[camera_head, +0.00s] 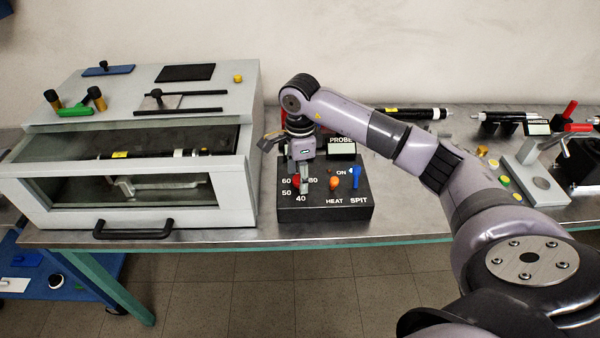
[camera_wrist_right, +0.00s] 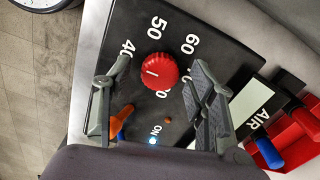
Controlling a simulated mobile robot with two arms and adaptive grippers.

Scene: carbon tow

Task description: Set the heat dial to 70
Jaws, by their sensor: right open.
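The red heat dial (camera_head: 297,181) sits on a black control box (camera_head: 345,212) with numbers around it; 40, 50, 60 and 80 show. The 70 is hidden from the head view by my right gripper (camera_head: 304,186). In the right wrist view, the dial (camera_wrist_right: 162,73) carries a white line on its left side; the closest number I can read there is 40. My right gripper (camera_wrist_right: 158,85) is open, with one finger on either side of the dial. Whether a finger touches it I cannot tell. My left gripper is not in view.
An orange knob (camera_head: 334,183) and a blue switch (camera_head: 356,177) stand right of the dial on the same box. A glass-fronted oven (camera_head: 40,160) with a black handle is close on the left. Tools and a grey press (camera_head: 535,180) stand at right.

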